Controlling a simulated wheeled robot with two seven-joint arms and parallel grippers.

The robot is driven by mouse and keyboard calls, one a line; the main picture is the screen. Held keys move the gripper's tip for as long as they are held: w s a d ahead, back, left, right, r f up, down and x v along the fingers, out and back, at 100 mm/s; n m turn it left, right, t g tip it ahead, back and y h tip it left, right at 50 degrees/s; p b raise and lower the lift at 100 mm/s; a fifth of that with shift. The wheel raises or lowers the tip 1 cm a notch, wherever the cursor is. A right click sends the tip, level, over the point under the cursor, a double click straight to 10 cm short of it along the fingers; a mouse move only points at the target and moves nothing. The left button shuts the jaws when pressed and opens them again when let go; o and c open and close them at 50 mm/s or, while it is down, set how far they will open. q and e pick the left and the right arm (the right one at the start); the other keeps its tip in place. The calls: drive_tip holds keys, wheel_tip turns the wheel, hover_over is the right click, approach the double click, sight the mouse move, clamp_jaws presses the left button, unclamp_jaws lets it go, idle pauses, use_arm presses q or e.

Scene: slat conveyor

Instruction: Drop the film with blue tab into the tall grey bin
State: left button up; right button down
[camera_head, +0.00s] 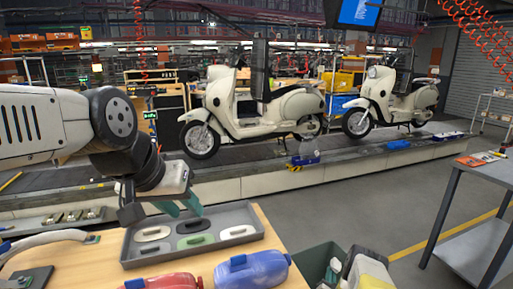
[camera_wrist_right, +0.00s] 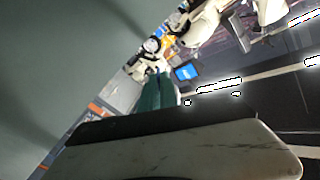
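The grey tray (camera_head: 127,250) holds several oval parts. A red bottle (camera_head: 165,281) and a blue bottle (camera_head: 252,270) lie before it. Two cream scooters (camera_head: 265,105) stand on the conveyor (camera_head: 240,188). A grey metal table (camera_head: 487,180) is at right; the floor between is clear.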

drive_tip(key=shift+f, duration=0.2)
drive_tip(key=c, duration=1.6)
unclamp_jaws()
drive_tip(key=shift+o, duration=0.2)
